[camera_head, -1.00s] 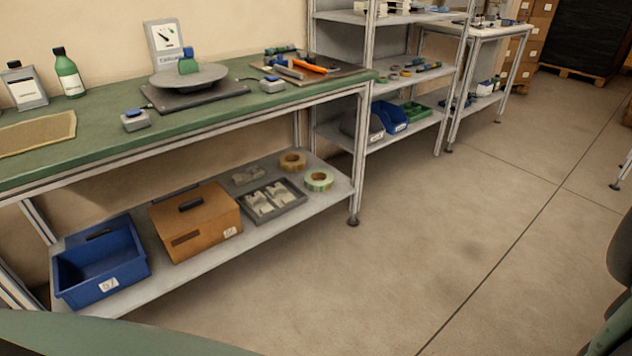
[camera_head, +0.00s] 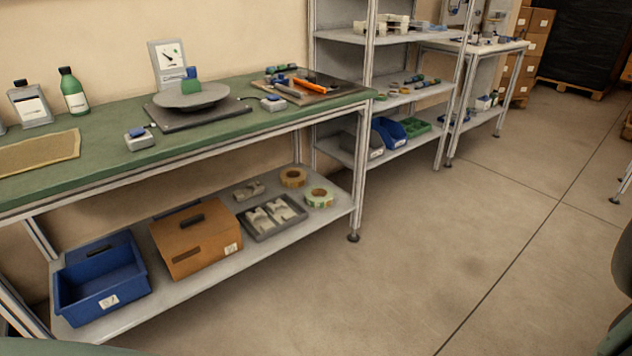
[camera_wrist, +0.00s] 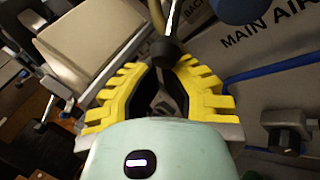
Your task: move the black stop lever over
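My gripper (camera_wrist: 164,68) shows in the wrist view, with its two yellow ridged fingers apart and a dark gap between them. A black knob (camera_wrist: 166,51) on a pale stem is at the fingertips; I cannot tell whether they touch it or whether it is the stop lever. A second black handle-like part (camera_wrist: 286,128) stands to the right of my gripper, in front of a grey panel (camera_wrist: 240,65) lettered "MAIN AIR". The head view shows neither my gripper nor any lever I can make out.
In the head view, a green-topped bench (camera_head: 228,128) carries a round turntable (camera_head: 190,97) and bottles. Its lower shelf (camera_head: 205,285) holds a blue bin (camera_head: 100,292), a brown box (camera_head: 192,245) and tape reels (camera_head: 319,197). Open floor (camera_head: 430,260) lies to the right.

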